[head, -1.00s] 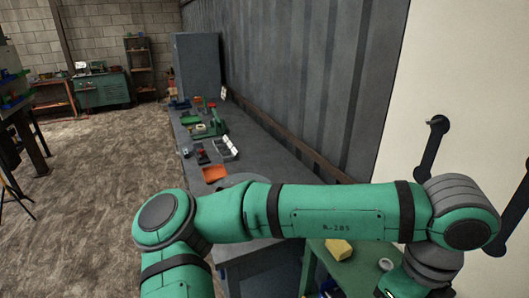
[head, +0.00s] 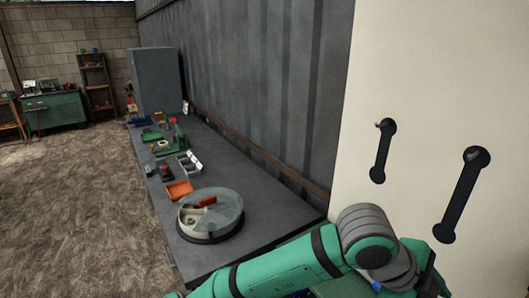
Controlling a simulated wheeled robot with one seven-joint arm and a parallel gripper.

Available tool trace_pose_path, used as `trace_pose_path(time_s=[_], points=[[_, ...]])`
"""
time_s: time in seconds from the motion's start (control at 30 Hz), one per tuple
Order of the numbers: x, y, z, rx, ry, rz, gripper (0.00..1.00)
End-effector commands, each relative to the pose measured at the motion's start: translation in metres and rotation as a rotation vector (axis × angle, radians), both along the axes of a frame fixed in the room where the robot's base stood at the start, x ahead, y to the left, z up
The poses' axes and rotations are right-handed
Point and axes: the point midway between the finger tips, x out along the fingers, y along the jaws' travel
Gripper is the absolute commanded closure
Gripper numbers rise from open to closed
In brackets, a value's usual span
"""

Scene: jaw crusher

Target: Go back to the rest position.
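My green arm with grey joint rings crosses the bottom of the head view, from the lower middle to the lower right. It bends downward near the right, and its end runs out of the bottom of the frame. My gripper's fingers do not show, so I cannot see whether it holds anything. The arm is in front of a green surface (head: 338,288), which is mostly hidden.
A grey bench (head: 262,222) runs along a corrugated wall. On it are a round tray with a clear cover (head: 222,213), an orange tray (head: 180,190) and a compartment box (head: 189,164). A pale panel with two black handles (head: 462,195) stands right. The left floor is clear.

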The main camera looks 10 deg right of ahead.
Motion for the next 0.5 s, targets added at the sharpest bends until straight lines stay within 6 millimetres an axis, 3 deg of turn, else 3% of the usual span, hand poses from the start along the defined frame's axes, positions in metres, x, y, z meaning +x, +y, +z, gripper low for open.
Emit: trace_pose_path(time_s=[0.2,0.5], points=[[0.006,-0.033,0.023,-0.282,0.149,0.115,0.43],[0.038,-0.047,0.05,-0.628,0.355,0.318,0.43]])
